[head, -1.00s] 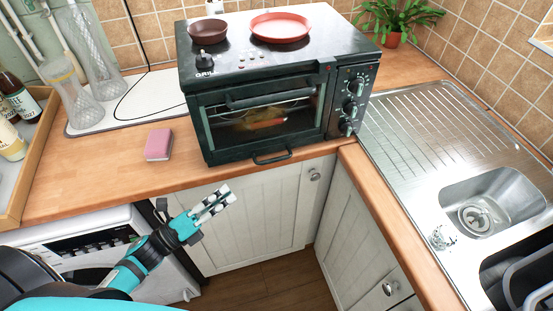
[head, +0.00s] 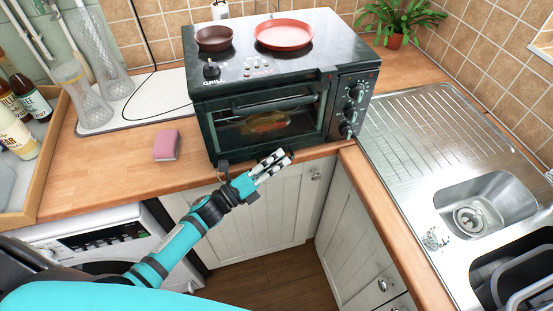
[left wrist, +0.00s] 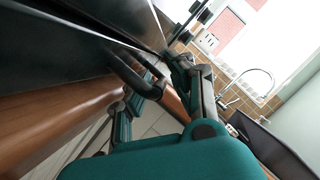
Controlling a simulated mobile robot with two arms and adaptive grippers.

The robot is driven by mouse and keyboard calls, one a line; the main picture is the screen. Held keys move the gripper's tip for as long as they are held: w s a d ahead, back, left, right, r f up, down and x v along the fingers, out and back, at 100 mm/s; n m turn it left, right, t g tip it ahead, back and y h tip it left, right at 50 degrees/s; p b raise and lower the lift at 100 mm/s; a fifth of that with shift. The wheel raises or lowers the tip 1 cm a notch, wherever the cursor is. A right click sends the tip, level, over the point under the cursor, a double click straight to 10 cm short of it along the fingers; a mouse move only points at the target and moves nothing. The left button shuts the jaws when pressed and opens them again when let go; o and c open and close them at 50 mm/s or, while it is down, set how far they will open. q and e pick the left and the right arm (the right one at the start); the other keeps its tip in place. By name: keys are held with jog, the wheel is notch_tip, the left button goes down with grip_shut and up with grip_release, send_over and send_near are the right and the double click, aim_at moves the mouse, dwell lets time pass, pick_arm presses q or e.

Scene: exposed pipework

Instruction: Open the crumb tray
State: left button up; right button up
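The black toaster oven (head: 270,95) stands on the wooden counter with its glass door shut. The crumb tray's dark looped handle (left wrist: 124,68) shows in the left wrist view, at the oven's lower front edge. In the head view my gripper covers the handle's place. My left gripper (head: 275,163) is just in front of the oven's bottom edge, fingers pointing up and right. In the left wrist view its fingers (left wrist: 166,74) are apart, with the handle close to their tips. I cannot tell whether they touch it. My right gripper is not in view.
A pink sponge (head: 166,145) lies on the counter left of the oven. A brown pan (head: 214,38) and a red pan (head: 284,33) sit on its top. The sink (head: 487,203) is to the right. The floor space below the counter front is free.

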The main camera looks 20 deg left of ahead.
pick_arm(q)
jog(key=shift+c, duration=0.3)
grip_shut()
jog(key=s+d, duration=1)
jog(key=s, duration=0.5)
jog(key=shift+s+d, duration=0.15)
jog(key=shift+s, duration=0.05)
jog(key=shift+f, duration=0.1)
jog(key=shift+o, duration=0.3)
grip_release()
